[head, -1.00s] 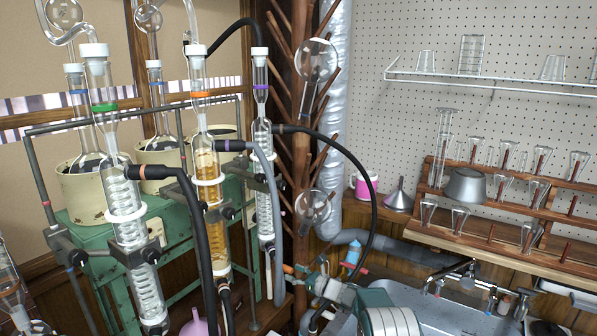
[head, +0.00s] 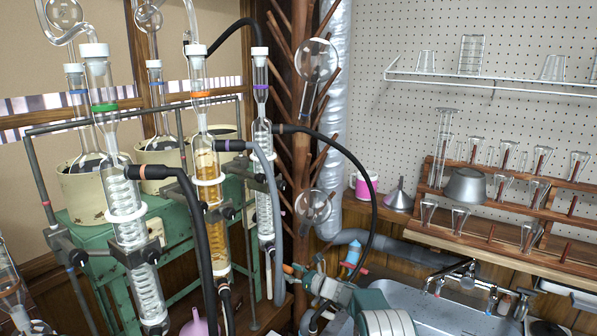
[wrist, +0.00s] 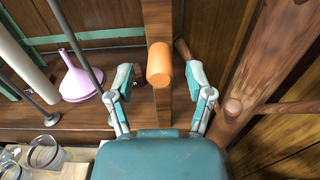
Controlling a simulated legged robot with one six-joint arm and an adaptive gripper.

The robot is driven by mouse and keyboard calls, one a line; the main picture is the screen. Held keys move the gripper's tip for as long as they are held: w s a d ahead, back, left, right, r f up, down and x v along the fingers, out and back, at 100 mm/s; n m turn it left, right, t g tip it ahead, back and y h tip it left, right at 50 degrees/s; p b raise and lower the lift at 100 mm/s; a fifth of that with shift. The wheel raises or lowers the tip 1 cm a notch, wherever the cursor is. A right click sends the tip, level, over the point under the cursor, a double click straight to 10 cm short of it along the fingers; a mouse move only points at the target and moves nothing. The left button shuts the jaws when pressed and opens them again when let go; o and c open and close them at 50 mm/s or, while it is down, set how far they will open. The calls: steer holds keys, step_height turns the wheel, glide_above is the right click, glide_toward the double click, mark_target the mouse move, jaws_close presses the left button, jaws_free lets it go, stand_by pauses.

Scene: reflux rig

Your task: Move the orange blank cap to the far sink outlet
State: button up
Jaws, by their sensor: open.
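The orange blank cap (wrist: 160,65) is a short orange cylinder near the middle of the wrist view. It lies between the lines of my two fingers and just ahead of the fingertips, with no finger seen touching it. In the head view a small orange end (head: 287,268) shows just left of my gripper (head: 305,276). My gripper (wrist: 161,80) is open, one teal fingertip on each side. The sink taps (head: 462,278) with several outlets stand at the lower right of the head view. I cannot tell which outlet is the far one.
A wooden post (wrist: 250,85) stands close on the right of my gripper. A pink funnel (wrist: 80,80) and metal rods are on the left. Glass condensers (head: 205,190) and black hoses crowd the left of the head view. The sink basin (head: 440,312) is at lower right.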

mark_target(292, 272)
jaws_close()
steer(key=shift+s+d, duration=0.15)
steer(key=shift+d, duration=0.1)
steer(key=shift+v, duration=2.7)
